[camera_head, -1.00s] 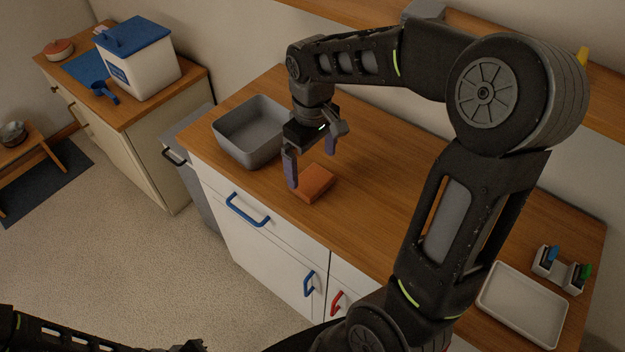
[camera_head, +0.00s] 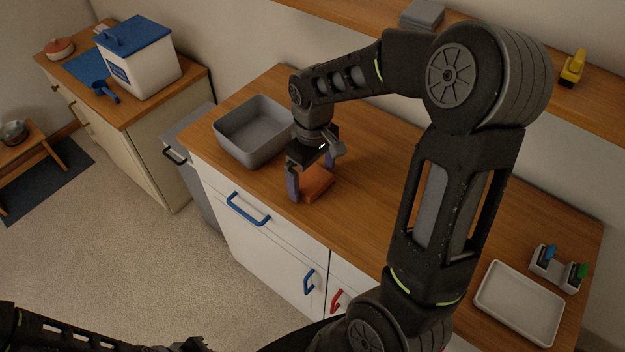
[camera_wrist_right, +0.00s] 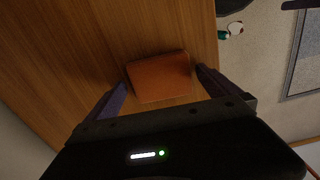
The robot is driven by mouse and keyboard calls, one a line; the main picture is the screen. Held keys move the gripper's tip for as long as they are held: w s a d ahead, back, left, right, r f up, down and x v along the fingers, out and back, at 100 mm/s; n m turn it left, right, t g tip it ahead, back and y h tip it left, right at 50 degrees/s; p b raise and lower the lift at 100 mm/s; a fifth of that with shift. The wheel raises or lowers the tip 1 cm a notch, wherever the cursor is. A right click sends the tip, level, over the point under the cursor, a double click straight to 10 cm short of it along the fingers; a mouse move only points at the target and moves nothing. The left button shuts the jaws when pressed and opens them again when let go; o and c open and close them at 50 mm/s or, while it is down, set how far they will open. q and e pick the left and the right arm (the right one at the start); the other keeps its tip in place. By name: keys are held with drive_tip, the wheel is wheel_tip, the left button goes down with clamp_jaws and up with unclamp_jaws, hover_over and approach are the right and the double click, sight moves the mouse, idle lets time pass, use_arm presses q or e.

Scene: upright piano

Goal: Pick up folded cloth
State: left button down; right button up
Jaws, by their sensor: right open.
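The folded cloth (camera_head: 318,184) is a small orange-brown block shape lying flat on the wooden counter, near its front edge. It also shows in the right wrist view (camera_wrist_right: 158,76), between and just beyond the fingertips. My right gripper (camera_head: 312,180) points down over the cloth with its fingers apart, one on each side. It is open and holds nothing. The right wrist view shows the fingers (camera_wrist_right: 160,85) spread wider than the cloth. Whether a finger touches the cloth I cannot tell. My left arm shows at the bottom left; its gripper (camera_head: 190,346) is cut off by the frame edge.
A grey basin (camera_head: 250,135) stands on the counter left of my right gripper. A white tray (camera_head: 520,303) and a small holder with blue and green items (camera_head: 556,268) are at the right. A shelf (camera_head: 500,55) runs behind. The counter's middle is clear.

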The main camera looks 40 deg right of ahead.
sight(312, 179)
drive_tip(key=shift+c, duration=0.3)
drive_tip(key=c, duration=1.2)
drive_tip(key=shift+r, duration=0.1)
wheel_tip(312, 179, up, 10)
drive_tip(key=shift+f+b, duration=0.1)
drive_tip(key=shift+b, duration=0.3)
drive_tip(key=o, duration=0.8)
drive_tip(key=c, duration=0.6)
